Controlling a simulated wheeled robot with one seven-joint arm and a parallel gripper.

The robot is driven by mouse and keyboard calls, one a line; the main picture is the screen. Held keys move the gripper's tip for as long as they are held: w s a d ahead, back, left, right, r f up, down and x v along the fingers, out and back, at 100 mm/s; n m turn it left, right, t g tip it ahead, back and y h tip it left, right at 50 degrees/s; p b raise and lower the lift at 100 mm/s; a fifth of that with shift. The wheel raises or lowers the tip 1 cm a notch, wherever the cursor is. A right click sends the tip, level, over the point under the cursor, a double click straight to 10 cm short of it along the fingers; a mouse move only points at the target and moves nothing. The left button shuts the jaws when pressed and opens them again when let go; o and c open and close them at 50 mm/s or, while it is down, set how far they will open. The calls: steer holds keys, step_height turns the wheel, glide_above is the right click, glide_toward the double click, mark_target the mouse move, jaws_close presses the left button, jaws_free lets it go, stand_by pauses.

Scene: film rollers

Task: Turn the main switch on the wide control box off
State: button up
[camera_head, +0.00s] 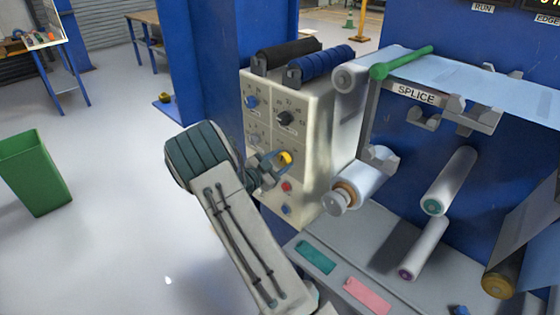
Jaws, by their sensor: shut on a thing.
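The cream control box (315,140) stands in the middle of the head view, against the blue machine. Its front face has several knobs, among them a blue knob (251,101) and a black knob (286,118). A yellow switch (286,157) sits lower on the face, with a red button (287,187) and a small blue knob (286,209) below it. My gripper (276,162) is at the yellow switch and shut on it. My wrist hides part of the box's lower left. The labels are too small to read, and the switch's setting cannot be told.
Dark and blue rollers lie on top of the box. A white roller (352,187) sticks out just right of it. A grey ledge with a green pad (316,257) and a pink pad (367,295) lies below. A green bin (34,172) stands left; the floor between is clear.

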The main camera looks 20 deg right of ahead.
steer(key=n+p, duration=0.1)
steer(key=n, duration=0.4)
steer(key=shift+n+p, duration=0.3)
steer(key=shift+p, duration=0.1)
steer(key=shift+n+p, duration=0.65)
steer(key=shift+n, duration=1.25)
steer(key=shift+f, duration=0.1)
steer(key=o, duration=1)
steer(key=shift+w, duration=0.1)
steer(key=shift+a, duration=0.2)
steer(key=b+v, duration=0.2)
steer(key=v, duration=1.1)
steer(key=shift+a, duration=0.3)
